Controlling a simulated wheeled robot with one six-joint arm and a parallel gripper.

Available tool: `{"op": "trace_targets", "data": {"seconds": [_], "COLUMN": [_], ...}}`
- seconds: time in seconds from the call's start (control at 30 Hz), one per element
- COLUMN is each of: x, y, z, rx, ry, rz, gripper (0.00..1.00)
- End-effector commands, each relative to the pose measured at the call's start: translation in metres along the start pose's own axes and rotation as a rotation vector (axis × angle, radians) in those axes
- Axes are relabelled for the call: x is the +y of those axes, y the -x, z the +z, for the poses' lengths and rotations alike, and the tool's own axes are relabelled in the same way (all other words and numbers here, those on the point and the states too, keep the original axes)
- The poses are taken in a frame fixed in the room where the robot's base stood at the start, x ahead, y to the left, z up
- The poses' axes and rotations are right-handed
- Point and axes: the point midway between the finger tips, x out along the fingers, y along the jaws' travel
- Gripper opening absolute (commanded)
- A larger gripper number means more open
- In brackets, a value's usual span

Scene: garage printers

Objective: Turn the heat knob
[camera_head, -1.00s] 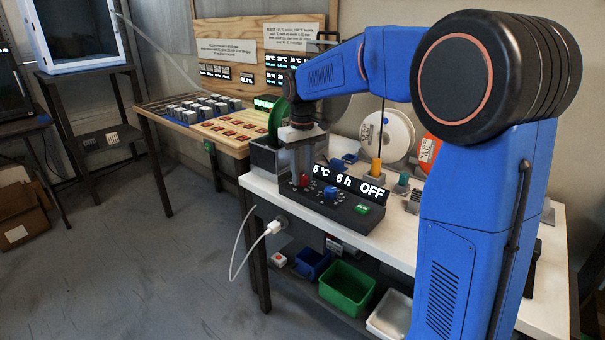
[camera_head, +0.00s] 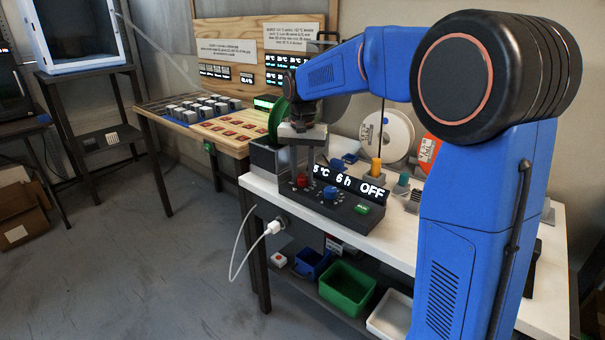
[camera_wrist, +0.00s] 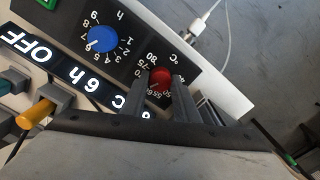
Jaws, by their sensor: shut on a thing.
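The red heat knob (camera_head: 302,180) sits at the left end of the dark control box (camera_head: 345,215). In the wrist view the red knob (camera_wrist: 160,78) lies between the two grey fingers, inside its °C scale. My gripper (camera_wrist: 161,88) is shut on this knob; it also shows in the head view (camera_head: 299,172), above the box's left end. The knob's pointer is hard to make out. The display (camera_head: 347,184) shows "5 °C", "6 h" and "OFF", with the start of the temperature hidden.
A blue hour knob (camera_head: 330,193) and a green button (camera_head: 362,209) sit to the right on the same box. A white cable (camera_head: 240,245) hangs from the table's front edge. Filament spools (camera_head: 388,135) stand behind. Bins (camera_head: 346,287) sit on the shelf below.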

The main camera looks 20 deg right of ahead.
Motion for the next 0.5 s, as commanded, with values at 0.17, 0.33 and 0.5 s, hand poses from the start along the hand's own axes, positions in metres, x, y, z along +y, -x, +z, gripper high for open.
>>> {"op": "trace_targets", "data": {"seconds": [0.17, 0.33, 0.5], "x": [-0.0002, -0.0001, -0.0002], "y": [0.0007, 0.0007, 0.0008], "z": [-0.0007, -0.0007, -0.0007], "rx": [0.002, 0.002, 0.003], "ry": [-0.04, -0.054, -0.054], "rz": [-0.001, -0.001, -0.001], "gripper": [0.05, 0.05, 0.05]}}
